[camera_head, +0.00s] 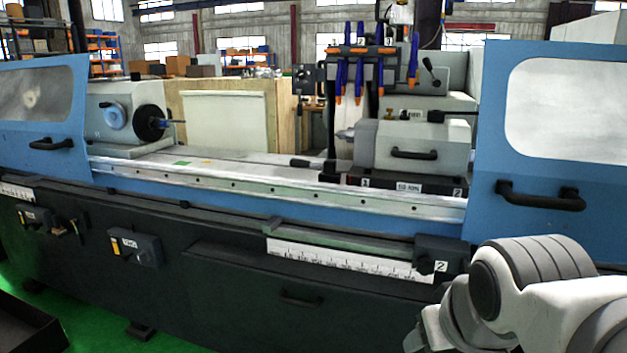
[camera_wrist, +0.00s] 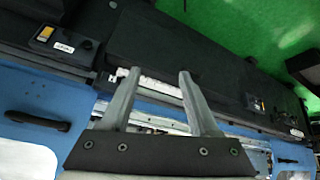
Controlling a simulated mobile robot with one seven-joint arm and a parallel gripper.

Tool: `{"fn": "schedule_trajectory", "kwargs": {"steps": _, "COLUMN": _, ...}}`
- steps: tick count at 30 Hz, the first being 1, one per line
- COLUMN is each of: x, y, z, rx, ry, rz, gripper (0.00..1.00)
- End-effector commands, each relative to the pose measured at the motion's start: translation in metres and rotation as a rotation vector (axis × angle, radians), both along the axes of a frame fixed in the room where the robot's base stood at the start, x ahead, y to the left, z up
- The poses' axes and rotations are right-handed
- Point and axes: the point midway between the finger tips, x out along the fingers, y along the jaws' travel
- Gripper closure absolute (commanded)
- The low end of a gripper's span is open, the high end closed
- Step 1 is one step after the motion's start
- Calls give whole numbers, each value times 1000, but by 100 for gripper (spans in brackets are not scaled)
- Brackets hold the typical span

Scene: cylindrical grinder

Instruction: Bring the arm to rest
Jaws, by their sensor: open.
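My gripper (camera_wrist: 157,74) shows in the wrist view with its two grey fingers apart and nothing between them. Beyond the fingers is the front of the cylindrical grinder, with its black base and a white scale strip. In the head view my white and grey arm is folded at the lower right, in front of the grinder's right side. The gripper's fingers cannot be made out in that view. The cylindrical grinder (camera_head: 330,212) fills most of the head view.
The blue left door (camera_head: 40,110) and blue right door (camera_head: 490,150) stand apart, leaving the grinder's bed (camera_head: 240,172) exposed. The headstock (camera_head: 115,108) is at left, the tailstock (camera_head: 415,145) at right. A black tray (camera_head: 25,330) is at lower left. Green floor (camera_head: 95,318) shows in front.

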Motion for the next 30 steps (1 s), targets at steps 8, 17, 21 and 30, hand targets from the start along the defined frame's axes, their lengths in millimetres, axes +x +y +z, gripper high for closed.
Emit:
{"fn": "schedule_trajectory", "kwargs": {"steps": 8, "x": -46, "y": 16, "z": 22, "rx": 93, "ry": 88, "rz": -61, "gripper": 38}}
{"fn": "schedule_trajectory", "kwargs": {"steps": 17, "x": -45, "y": 15, "z": 95, "rx": 90, "ry": 86, "rz": -58, "gripper": 38}}
{"fn": "schedule_trajectory", "kwargs": {"steps": 21, "x": -45, "y": 15, "z": 120, "rx": 90, "ry": 85, "rz": -57, "gripper": 38}}
{"fn": "schedule_trajectory", "kwargs": {"steps": 30, "x": -44, "y": 15, "z": 134, "rx": 90, "ry": 85, "rz": -57, "gripper": 38}}
